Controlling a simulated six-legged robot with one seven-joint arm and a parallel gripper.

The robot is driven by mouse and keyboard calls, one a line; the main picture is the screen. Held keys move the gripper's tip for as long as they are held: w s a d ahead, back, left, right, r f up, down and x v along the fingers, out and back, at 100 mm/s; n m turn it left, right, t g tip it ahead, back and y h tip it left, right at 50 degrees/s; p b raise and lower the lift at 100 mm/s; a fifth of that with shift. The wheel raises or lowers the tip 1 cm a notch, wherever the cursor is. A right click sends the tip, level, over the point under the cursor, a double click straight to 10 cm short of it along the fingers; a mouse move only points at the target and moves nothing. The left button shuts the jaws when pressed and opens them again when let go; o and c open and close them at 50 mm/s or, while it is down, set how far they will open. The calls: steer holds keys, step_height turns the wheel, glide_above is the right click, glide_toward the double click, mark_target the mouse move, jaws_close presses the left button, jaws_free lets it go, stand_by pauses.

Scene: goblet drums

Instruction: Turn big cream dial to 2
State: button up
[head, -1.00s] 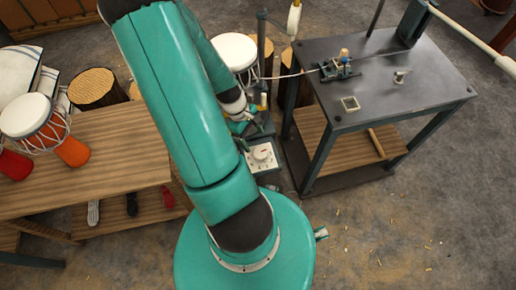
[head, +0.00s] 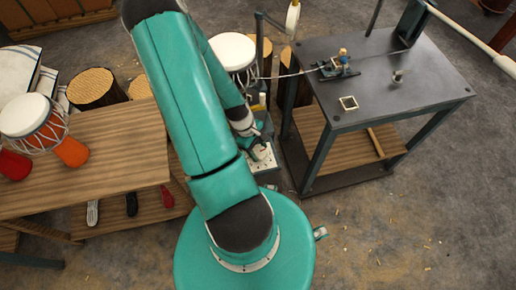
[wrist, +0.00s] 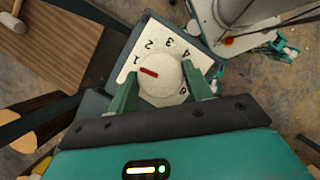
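The big cream dial (wrist: 165,84) sits on a white numbered plate (wrist: 206,62) in the wrist view. Its red mark points left and slightly up, close to the 1. The 2 lies further clockwise. My gripper (wrist: 159,71) has its green fingers on either side of the dial, the left one very close to its edge. The fingers are apart; I cannot tell whether they touch the dial. In the head view my gripper (head: 256,146) is over the white plate (head: 265,158) and hides the dial.
A dark metal table (head: 420,90) stands right of the dial's box. A wooden bench (head: 110,150) with a goblet drum (head: 27,116) is at the left. Another drum (head: 233,52) stands behind the arm. A mallet (wrist: 14,16) shows in the wrist view's upper left.

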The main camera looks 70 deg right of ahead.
steer(key=shift+c, duration=0.5)
steer(key=shift+m, duration=0.3)
steer(key=shift+d+m+y, duration=0.1)
steer(key=shift+m+y, duration=0.3)
steer(key=shift+m, duration=0.5)
steer(key=m+t, duration=0.1)
steer(key=m, duration=0.1)
steer(key=m+y, duration=0.1)
steer(key=m, duration=0.2)
steer(key=shift+s+d+t+y, duration=0.1)
steer(key=shift+t+y, duration=0.2)
steer(key=shift+t, duration=0.1)
steer(key=shift+m, duration=0.3)
steer(key=o, duration=1)
